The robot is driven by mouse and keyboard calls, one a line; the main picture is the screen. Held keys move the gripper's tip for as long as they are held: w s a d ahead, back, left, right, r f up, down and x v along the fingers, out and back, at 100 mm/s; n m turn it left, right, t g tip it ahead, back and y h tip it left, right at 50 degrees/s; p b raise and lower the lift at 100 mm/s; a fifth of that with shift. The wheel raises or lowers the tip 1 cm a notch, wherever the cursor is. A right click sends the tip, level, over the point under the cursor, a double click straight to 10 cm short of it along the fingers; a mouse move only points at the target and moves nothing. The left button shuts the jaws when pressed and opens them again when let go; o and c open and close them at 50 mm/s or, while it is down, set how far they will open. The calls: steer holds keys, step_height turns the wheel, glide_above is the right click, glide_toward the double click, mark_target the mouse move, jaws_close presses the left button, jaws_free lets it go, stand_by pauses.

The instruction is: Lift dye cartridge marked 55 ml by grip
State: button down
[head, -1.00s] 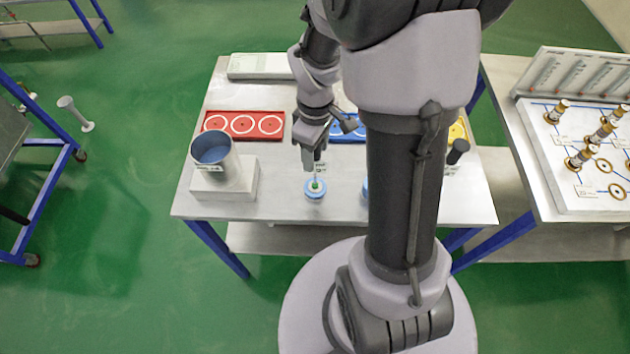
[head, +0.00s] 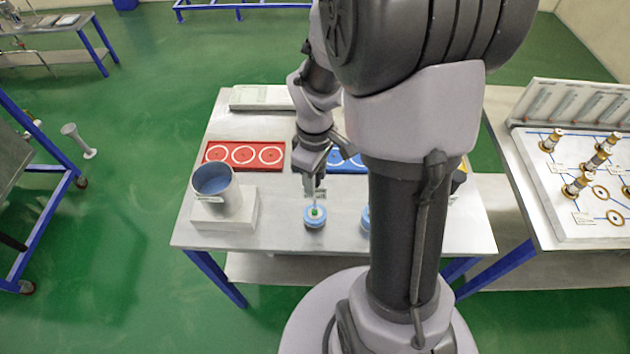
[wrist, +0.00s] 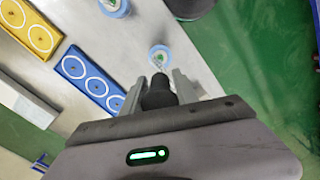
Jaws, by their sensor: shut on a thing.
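A blue and white dye cartridge (head: 314,222) with a green middle stands at the front of the table. It also shows in the wrist view (wrist: 160,50), just past my fingertips. My gripper (head: 315,193) is right above it, with the fingers pointing down at it. In the wrist view my gripper (wrist: 158,78) has a dark rounded part between its fingers. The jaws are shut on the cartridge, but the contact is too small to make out. A small pale label shows by the fingers; its marking is unreadable. A second blue and white cartridge (wrist: 115,7) stands to the right, partly behind my arm in the head view.
A blue-grey cup (head: 216,190) stands on a white block (head: 240,215) at left. Red (head: 244,156) and blue (head: 350,162) ringed plates lie behind, with a yellow one (wrist: 28,30) at right. A white board with several fittings (head: 565,190) stands on the right-hand table.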

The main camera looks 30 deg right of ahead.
steer(key=shift+r, duration=0.65)
steer(key=shift+s+a+r, duration=0.1)
steer(key=shift+a+r, duration=0.05)
steer(key=s+a+r+p, duration=0.1)
steer(key=s+a, duration=0.8)
steer(key=a, duration=0.3)
steer(key=shift+s+a+r, duration=0.2)
steer(key=shift+s+a, duration=0.05)
steer(key=shift+r, duration=0.1)
step_height(320, 180, up, 5)
steer(key=p, duration=0.4)
steer(key=shift+p, duration=0.4)
